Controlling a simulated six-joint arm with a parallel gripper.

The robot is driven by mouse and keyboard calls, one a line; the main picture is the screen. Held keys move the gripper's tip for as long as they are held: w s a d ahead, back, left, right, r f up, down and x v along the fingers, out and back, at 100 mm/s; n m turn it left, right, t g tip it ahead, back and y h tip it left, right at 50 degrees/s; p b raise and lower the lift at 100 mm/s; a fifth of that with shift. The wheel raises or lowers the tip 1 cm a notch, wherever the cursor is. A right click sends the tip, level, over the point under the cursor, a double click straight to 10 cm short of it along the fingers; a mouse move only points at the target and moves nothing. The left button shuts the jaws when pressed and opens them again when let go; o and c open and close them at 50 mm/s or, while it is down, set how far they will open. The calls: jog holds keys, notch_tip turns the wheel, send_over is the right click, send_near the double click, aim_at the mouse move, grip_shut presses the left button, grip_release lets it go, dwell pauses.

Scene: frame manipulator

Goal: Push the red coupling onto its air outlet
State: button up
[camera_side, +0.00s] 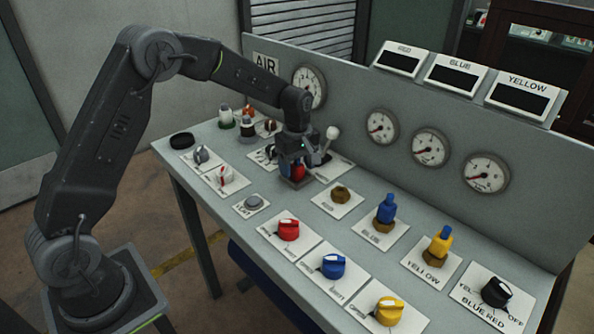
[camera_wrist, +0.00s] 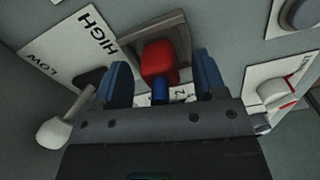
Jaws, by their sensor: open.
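The red coupling (camera_side: 297,172) stands on a small grey square plate (camera_side: 296,183), left of the red outlet. My gripper (camera_side: 294,160) is above and around it. In the wrist view, the coupling (camera_wrist: 160,60) lies between the two blue fingers of my gripper (camera_wrist: 162,68), with a visible gap on each side. The fingers are open. A short blue piece (camera_wrist: 160,90) shows below the red part. The red air outlet, a bare brass fitting (camera_side: 341,193), sits on a white label plate to the right of my gripper.
A blue coupling (camera_side: 386,208) and a yellow coupling (camera_side: 440,241) stand on their brass outlets farther right. A white-knobbed lever (camera_side: 332,133) rises close beside my gripper; its knob (camera_wrist: 53,133) is near the left finger. Red, blue and yellow knobs line the front. The gauge panel stands behind.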

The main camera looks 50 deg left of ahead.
jog(key=shift+f, duration=0.1)
jog(key=c, duration=1)
jog(key=shift+o, duration=0.2)
jog(key=shift+r, duration=0.65)
notch_tip(320, 180, up, 3)
jog(key=shift+f, duration=0.2)
jog(key=s+a+r, duration=0.6)
jog(key=a+r, duration=0.1)
jog(key=a, duration=0.3)
jog(key=shift+s, duration=0.15)
jog(key=shift+d, duration=0.1)
